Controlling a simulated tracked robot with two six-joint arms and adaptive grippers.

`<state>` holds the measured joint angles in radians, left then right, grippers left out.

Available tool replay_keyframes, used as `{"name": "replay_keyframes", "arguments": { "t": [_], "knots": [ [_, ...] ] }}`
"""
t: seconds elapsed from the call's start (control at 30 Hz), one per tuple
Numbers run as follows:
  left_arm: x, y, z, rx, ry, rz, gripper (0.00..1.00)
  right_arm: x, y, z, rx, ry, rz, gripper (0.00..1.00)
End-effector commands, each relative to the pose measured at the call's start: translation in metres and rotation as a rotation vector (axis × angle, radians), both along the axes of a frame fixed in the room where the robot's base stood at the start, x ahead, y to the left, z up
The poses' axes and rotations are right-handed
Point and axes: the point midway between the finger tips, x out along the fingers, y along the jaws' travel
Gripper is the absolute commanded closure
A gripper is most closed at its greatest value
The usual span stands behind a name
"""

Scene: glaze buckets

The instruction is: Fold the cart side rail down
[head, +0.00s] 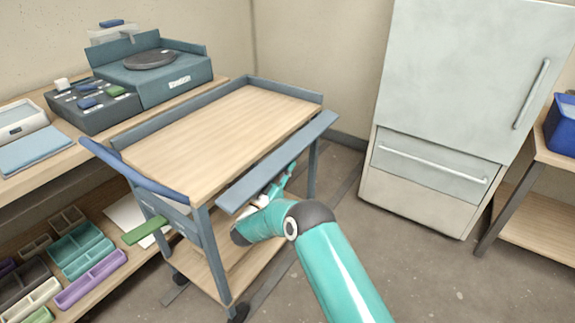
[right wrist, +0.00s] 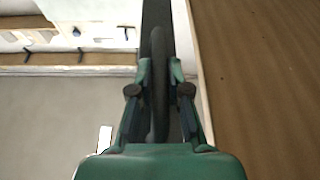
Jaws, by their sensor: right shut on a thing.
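The cart (head: 215,130) has a wooden top with blue-grey rails along its far edges. The side rail (head: 278,163) is a long blue-grey strip along the near right edge of the top. Its broad face shows, and it leans outward from the top; its exact angle is hard to tell. My right gripper (head: 280,186) is at the outer side of this rail, partly hidden by my own arm. In the right wrist view my right gripper (right wrist: 160,78) has its fingers on both sides of a dark upright bar, seemingly part of the rail. My left gripper is out of view.
A pale fridge (head: 455,90) stands to the right, with floor (head: 350,215) between it and the cart. A workbench (head: 35,175) with a turntable device (head: 150,75) is behind the cart on the left.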

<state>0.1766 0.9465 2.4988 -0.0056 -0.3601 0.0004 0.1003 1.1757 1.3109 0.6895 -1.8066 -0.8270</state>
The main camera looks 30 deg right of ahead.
Motion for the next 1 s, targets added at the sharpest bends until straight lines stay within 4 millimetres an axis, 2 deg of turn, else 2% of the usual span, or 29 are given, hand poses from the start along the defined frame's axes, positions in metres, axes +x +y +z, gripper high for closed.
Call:
{"name": "replay_keyframes", "arguments": {
  "t": [0.03, 0.9, 0.93, 1.0],
  "knots": [
    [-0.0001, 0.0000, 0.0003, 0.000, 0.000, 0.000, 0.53, 0.0025, 0.0023, 0.0053, -0.004, -0.010, 0.011, 1.00],
    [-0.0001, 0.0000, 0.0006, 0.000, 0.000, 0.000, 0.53, 0.0030, 0.0026, 0.0081, -0.005, -0.016, 0.011, 1.00],
    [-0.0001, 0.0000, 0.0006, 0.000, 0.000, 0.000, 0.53, 0.0030, 0.0026, 0.0081, -0.005, -0.016, 0.011, 0.80],
    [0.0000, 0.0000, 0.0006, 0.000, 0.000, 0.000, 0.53, 0.0027, 0.0025, 0.0076, -0.005, -0.015, 0.009, 0.69]
  ]
}}
